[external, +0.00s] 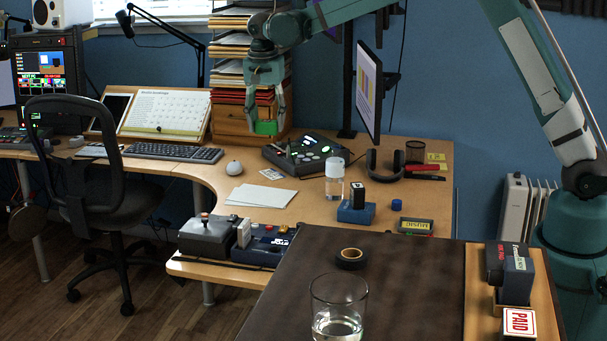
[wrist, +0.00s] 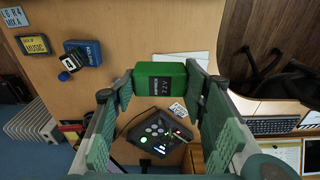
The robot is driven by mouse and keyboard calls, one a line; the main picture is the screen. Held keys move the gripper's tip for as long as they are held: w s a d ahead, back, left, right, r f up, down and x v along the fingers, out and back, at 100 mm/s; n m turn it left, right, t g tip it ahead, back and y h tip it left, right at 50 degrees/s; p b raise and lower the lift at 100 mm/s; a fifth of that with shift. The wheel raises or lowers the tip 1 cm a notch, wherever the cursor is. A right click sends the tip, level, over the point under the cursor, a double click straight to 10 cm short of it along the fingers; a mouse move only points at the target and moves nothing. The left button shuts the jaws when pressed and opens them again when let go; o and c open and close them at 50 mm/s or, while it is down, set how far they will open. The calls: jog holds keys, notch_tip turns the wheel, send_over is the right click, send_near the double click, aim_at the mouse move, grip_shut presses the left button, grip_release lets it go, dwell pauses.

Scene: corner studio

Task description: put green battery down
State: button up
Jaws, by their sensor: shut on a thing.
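My gripper (external: 266,114) hangs over the back of the wooden desk (external: 215,183), in front of the stacked paper trays. It is shut on the green battery (external: 266,128), which is held in the air between the fingertips. In the wrist view the battery (wrist: 160,82) is a green block with a dark label reading 72V, gripped at its two ends by the green fingers. The desk (wrist: 120,30) shows beyond it. Its underside and exact height above the desk cannot be told.
A black control box (external: 307,153) with lit buttons sits just right of the battery. White papers (external: 261,195) lie in front. Bare desk lies around the papers.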

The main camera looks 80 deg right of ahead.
jog(key=s+d, duration=1.3)
jog(key=d, duration=0.4)
jog(key=b, duration=0.2)
send_over(372, 192)
notch_tip(372, 192, down, 17)
jog(key=shift+a+f, duration=0.15)
jog(key=shift+f, duration=0.45)
jog(key=shift+f+b, duration=0.35)
jog(key=shift+f, duration=2.75)
jog(key=shift+f+b, duration=0.3)
jog(key=shift+f, duration=1.6)
jog(key=shift+f, duration=0.15)
